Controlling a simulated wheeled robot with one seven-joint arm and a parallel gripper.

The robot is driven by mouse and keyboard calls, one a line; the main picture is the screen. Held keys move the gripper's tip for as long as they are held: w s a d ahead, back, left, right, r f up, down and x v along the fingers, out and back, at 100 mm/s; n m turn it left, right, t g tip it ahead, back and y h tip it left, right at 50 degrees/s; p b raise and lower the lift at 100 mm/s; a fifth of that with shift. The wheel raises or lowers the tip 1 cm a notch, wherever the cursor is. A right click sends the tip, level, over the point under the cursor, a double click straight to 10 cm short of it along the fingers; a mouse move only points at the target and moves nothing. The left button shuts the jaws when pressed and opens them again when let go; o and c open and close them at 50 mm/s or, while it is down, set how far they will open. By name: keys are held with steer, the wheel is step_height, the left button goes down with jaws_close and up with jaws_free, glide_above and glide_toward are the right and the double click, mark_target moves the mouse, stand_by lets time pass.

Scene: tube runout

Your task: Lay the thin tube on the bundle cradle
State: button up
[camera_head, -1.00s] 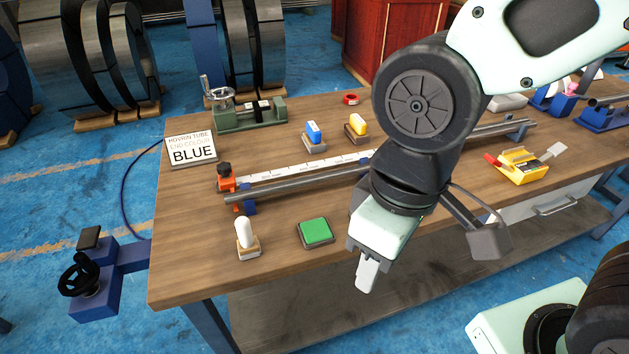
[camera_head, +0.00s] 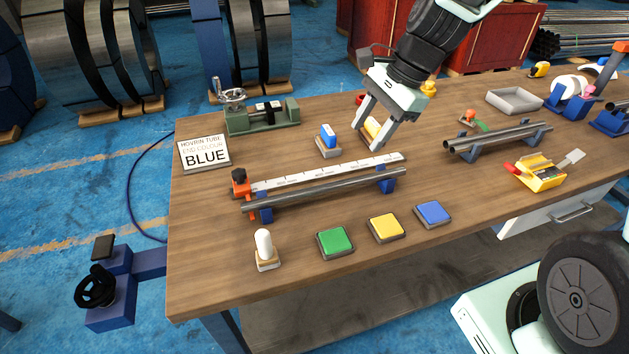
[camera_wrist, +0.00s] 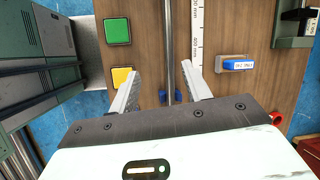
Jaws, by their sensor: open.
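A long grey tube (camera_head: 325,188) lies across two blue supports in front of a white scale on the bench. It also shows in the wrist view (camera_wrist: 172,40), running lengthwise. The blue cradle (camera_head: 545,127) at the right of the bench bears grey tubes lying side by side; their exact number is hard to tell. My gripper (camera_head: 368,136) is open, pointing down above the bench behind the scale, apart from the tube in the head view. In the wrist view the tube passes between the spread fingers (camera_wrist: 163,66), beyond their tips. Nothing is held.
Green (camera_head: 336,242), yellow (camera_head: 387,228) and blue (camera_head: 433,213) pads lie along the front. A white-topped peg (camera_head: 264,248) stands at the front left. A sign (camera_head: 205,153) reads BLUE. A blue block (camera_head: 328,137) stands behind the scale. A yellow tool (camera_head: 540,174) lies before the cradle.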

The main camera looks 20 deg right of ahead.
steer(key=w+d+m, duration=0.1)
steer(key=w, duration=0.1)
glide_above(332, 184)
steer(key=d, duration=0.3)
steer(key=shift+m, duration=0.4)
steer(key=f, duration=1.1)
steer(key=shift+s+a, duration=0.2)
steer(key=shift+s, duration=0.05)
steer(key=shift+p+x, duration=0.35)
steer(key=shift+x, duration=2.35)
steer(key=shift+s+a, duration=0.1)
steer(key=shift+s, duration=0.05)
steer(key=shift+r, duration=0.1)
jaws_close()
